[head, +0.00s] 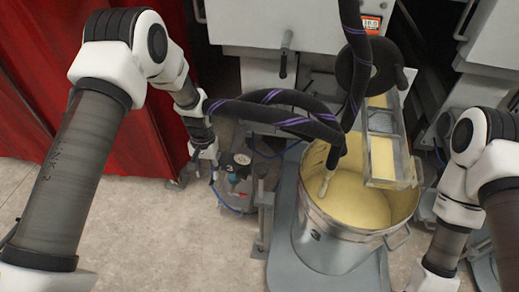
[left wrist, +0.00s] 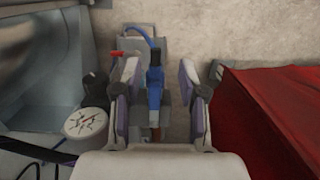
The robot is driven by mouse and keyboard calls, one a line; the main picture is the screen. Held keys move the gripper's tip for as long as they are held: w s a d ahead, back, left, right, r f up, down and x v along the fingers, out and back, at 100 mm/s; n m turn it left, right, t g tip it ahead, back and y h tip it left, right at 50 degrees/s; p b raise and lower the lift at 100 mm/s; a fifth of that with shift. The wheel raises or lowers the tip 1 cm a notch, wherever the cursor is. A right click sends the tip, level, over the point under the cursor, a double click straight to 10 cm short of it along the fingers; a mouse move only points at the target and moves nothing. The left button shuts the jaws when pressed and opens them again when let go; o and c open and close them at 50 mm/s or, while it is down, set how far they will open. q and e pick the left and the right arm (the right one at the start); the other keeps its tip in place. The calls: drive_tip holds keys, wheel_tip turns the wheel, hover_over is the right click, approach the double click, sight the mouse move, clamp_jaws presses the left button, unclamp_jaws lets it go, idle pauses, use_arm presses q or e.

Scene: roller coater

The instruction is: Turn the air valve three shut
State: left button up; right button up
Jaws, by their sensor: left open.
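My left gripper (head: 207,152) points down beside a small air unit (head: 238,178) on the floor, left of the bucket. In the left wrist view my left gripper (left wrist: 159,82) is open. A small red lever (left wrist: 117,54) shows just beyond the left finger. My right gripper is out of view.
A round white gauge (left wrist: 85,123) stands left of the fingers. A metal bucket (head: 335,235) of yellow liquid stands right of the air unit. A red curtain (head: 120,150) hangs at the left. Black hoses (head: 275,110) cross above. Bare floor (head: 190,230) lies in front.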

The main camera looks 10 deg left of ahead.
use_arm(q)
drive_tip(key=shift+t, duration=0.7)
drive_tip(key=w+r, duration=0.1)
drive_tip(key=r, duration=0.1)
drive_tip(key=w+r+p, duration=0.1)
drive_tip(key=w+r, duration=0.1)
drive_tip(key=r, duration=0.1)
drive_tip(key=w+r, duration=0.1)
drive_tip(key=r, duration=0.1)
drive_tip(key=shift+w+d+r+p, duration=0.2)
drive_tip(key=shift+w+p, duration=0.05)
drive_tip(key=shift+p, duration=0.05)
wheel_tip(320, 180, down, 8)
drive_tip(key=b, duration=0.3)
drive_tip(key=shift+w+f+b, duration=0.1)
drive_tip(key=shift+b, duration=0.25)
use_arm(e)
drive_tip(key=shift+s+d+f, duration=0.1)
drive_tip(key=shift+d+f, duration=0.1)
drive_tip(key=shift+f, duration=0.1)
use_arm(q)
clamp_jaws()
